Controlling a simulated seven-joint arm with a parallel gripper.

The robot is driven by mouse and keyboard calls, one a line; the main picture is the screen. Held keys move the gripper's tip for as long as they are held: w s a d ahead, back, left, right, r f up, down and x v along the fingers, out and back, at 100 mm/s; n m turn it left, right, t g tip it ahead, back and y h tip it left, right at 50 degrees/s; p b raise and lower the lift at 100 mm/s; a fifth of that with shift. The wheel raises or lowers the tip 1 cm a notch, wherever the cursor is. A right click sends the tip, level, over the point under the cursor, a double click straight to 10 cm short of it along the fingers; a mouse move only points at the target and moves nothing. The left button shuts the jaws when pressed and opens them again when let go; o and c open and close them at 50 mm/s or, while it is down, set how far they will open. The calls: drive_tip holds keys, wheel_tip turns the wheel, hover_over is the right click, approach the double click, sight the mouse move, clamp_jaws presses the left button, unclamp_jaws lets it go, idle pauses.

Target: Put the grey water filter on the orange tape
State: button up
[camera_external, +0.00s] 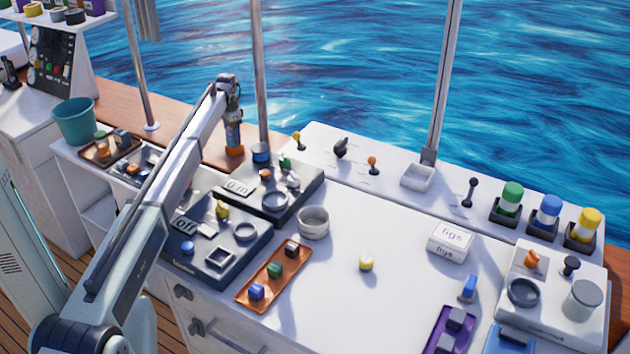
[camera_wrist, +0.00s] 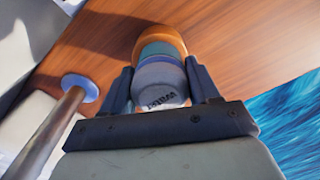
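The grey water filter (camera_wrist: 160,82) is a short grey cylinder with dark lettering, seen close up between my fingers in the wrist view. A teal band (camera_wrist: 161,50) and then the orange tape (camera_wrist: 160,36) show directly beyond it, in line with it. In the external view the orange tape (camera_external: 235,151) is on the wooden ledge, left of a pole. My gripper (camera_wrist: 160,72) points down over this stack, one dark finger on each side of the filter with no clear gap. The filter's underside is hidden, so its contact with what is below is unclear.
The pole's blue base (camera_wrist: 80,86) is close on the left in the wrist view. The bare wooden ledge (camera_wrist: 250,45) is clear around the stack. In the external view, dark trays, an orange tray (camera_external: 252,299) and a figs box (camera_external: 449,244) lie on the white counter.

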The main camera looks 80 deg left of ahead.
drive_tip(key=o, duration=0.4)
drive_tip(key=shift+c, duration=0.2)
drive_tip(key=shift+r, duration=0.1)
wheel_tip(320, 180, up, 12)
drive_tip(key=shift+r, duration=0.1)
idle(0.4)
